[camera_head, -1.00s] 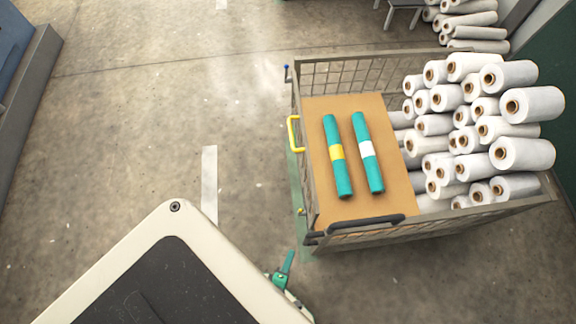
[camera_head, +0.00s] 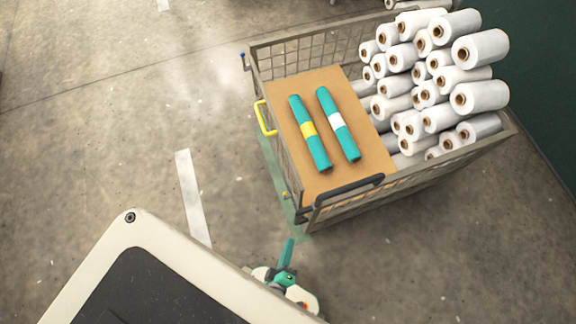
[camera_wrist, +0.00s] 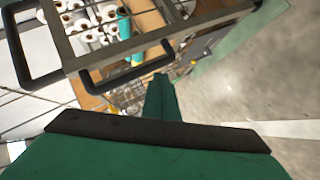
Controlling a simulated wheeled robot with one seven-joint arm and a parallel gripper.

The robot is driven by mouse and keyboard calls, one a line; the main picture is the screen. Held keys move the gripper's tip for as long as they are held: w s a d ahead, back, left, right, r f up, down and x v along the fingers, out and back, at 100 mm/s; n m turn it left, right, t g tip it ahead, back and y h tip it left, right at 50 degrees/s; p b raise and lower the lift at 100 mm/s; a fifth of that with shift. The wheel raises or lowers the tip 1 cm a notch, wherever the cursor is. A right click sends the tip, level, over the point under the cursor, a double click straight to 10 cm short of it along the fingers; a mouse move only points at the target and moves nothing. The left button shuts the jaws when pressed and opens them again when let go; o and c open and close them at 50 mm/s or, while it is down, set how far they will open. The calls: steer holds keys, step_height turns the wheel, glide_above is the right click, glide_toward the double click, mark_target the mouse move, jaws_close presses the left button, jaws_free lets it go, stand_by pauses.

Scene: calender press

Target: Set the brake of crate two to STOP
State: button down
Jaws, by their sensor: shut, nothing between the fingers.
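A mesh-sided crate (camera_head: 338,207) stands at right of centre in the head view; I see no number on it. It has a black handle (camera_head: 347,190) on its near side and a yellow handle (camera_head: 266,118) on its left side. My gripper (camera_head: 289,246) is below its near left corner in the picture, apart from the handle. In the wrist view my gripper's green fingers (camera_wrist: 161,98) are shut and empty, pointing toward the crate's frame and black handles (camera_wrist: 125,64). I cannot make out a brake lever or its setting.
A brown board (camera_head: 303,183) in the crate carries two teal rolls (camera_head: 310,131) (camera_head: 338,123). Many white rolls (camera_head: 478,97) are stacked beside it. A white floor stripe (camera_head: 191,190) lies left of the crate. The floor at left is clear. A dark green wall (camera_head: 545,70) is at the right.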

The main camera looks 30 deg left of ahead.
steer(key=d+r+m+t+h, duration=0.1)
steer(key=d+r+m, duration=0.2)
steer(key=r+m, duration=0.5)
steer(key=d+r+m+t+h, duration=0.2)
steer(key=r+m, duration=0.5)
steer(key=r, duration=1.3)
steer(key=shift+w+d+m, duration=0.35)
steer(key=shift+d+m, duration=0.05)
steer(key=shift+d, duration=0.45)
steer(key=shift+s, duration=0.1)
